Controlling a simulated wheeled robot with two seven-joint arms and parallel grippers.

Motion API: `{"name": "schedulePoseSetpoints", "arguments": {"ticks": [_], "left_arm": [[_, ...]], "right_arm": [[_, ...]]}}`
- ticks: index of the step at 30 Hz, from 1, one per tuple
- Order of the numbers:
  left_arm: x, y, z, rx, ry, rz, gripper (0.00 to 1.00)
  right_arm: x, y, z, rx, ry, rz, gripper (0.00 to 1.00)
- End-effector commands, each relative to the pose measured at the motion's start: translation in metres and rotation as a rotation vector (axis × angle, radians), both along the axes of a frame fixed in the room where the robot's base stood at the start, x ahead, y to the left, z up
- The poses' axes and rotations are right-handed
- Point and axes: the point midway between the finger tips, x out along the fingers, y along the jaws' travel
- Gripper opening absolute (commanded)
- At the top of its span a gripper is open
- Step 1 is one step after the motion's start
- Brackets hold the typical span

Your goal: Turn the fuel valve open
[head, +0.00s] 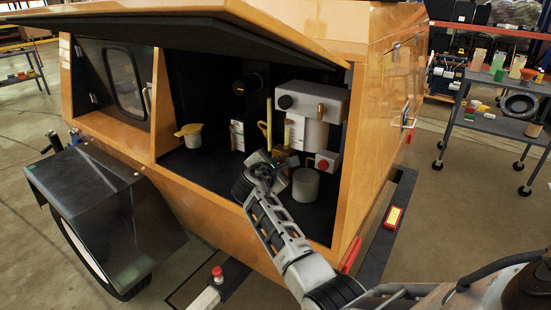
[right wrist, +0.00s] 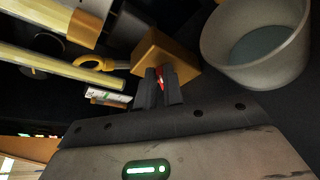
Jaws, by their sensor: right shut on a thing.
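The fuel valve appears as a brass-coloured block (right wrist: 158,50) in the right wrist view, with a small red part (right wrist: 161,77) showing at the fingertips. In the head view the brass block (head: 281,152) sits inside the open bay, partly hidden by my wrist. My right gripper (right wrist: 160,88) is shut on the red part, its fingertips against the near side of the block. In the head view my right gripper (head: 277,160) reaches into the bay from below. How far the valve is turned cannot be told. My left gripper is not in view.
A grey cylindrical cup (head: 305,186) stands just right of my right gripper; it also shows in the right wrist view (right wrist: 257,45). A grey unit (head: 312,103) and a red button (head: 323,164) are close behind. A yellow-topped cup (head: 192,137) stands at the left. The raised hatch (head: 200,35) hangs above.

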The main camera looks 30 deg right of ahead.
Motion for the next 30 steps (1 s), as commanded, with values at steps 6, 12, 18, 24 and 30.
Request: {"name": "schedulePoseSetpoints", "arguments": {"ticks": [6,12,18,24,30], "left_arm": [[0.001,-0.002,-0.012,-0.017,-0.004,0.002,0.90],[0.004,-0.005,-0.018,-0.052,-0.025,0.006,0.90],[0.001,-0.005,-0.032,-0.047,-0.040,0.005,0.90],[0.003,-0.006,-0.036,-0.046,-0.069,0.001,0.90],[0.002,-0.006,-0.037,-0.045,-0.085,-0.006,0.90]], "right_arm": [[-0.005,-0.002,-0.010,0.078,-0.188,-0.002,0.00],[-0.007,-0.003,-0.016,0.149,-0.361,-0.001,0.00],[-0.008,-0.003,-0.020,0.210,-0.508,-0.002,0.00],[-0.008,-0.004,-0.021,0.256,-0.616,-0.003,0.00],[-0.009,-0.004,-0.020,0.281,-0.678,-0.003,0.00]]}}
